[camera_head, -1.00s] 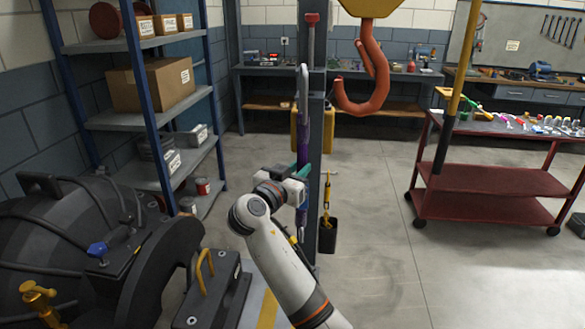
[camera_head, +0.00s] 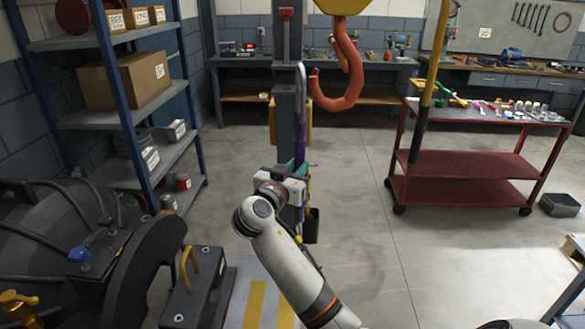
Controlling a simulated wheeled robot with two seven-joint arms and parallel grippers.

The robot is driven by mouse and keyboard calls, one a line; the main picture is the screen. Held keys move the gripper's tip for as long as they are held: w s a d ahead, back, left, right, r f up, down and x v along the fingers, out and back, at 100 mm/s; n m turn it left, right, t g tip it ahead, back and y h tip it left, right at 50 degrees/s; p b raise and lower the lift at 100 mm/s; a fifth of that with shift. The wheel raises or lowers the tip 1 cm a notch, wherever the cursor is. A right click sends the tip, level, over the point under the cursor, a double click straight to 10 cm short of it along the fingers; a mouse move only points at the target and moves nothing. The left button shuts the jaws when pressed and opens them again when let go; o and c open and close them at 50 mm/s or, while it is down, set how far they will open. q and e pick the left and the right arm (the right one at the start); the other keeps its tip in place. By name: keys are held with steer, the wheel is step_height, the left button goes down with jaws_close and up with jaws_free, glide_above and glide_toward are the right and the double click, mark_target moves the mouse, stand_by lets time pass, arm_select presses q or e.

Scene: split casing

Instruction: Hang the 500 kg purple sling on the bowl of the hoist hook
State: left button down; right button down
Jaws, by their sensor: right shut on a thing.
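The orange hoist hook (camera_head: 345,98) hangs from a yellow block at the top centre, its bowl empty. My right gripper (camera_head: 298,170) is in front of the dark post, left of and below the hook. It is shut on the purple sling (camera_head: 299,146), which hangs upright with a pale grey upper end above the gripper. The sling and the hook are apart in the picture. The gripper's fingertips are mostly hidden behind its own body. My left gripper is not in view.
A dark upright post (camera_head: 285,110) stands right behind the sling. A red cart (camera_head: 465,165) with small coloured items on top stands at the right. Blue shelving (camera_head: 120,118) stands left, above a large dark casing (camera_head: 140,275). The floor between post and cart is clear.

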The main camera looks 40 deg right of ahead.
steer(key=shift+s+d+r, duration=0.1)
steer(key=shift+s+d, duration=0.1)
steer(key=shift+s, duration=0.05)
steer(key=shift+b, duration=0.45)
stand_by(0.3)
steer(key=shift+s+d+f+b, duration=0.15)
steer(key=shift+s+d+f, duration=0.05)
steer(key=shift+s+d, duration=0.75)
steer(key=shift+s+d+f+b, duration=0.15)
steer(key=shift+s+d, duration=0.6)
steer(key=shift+d, duration=0.3)
steer(key=shift+a, duration=0.1)
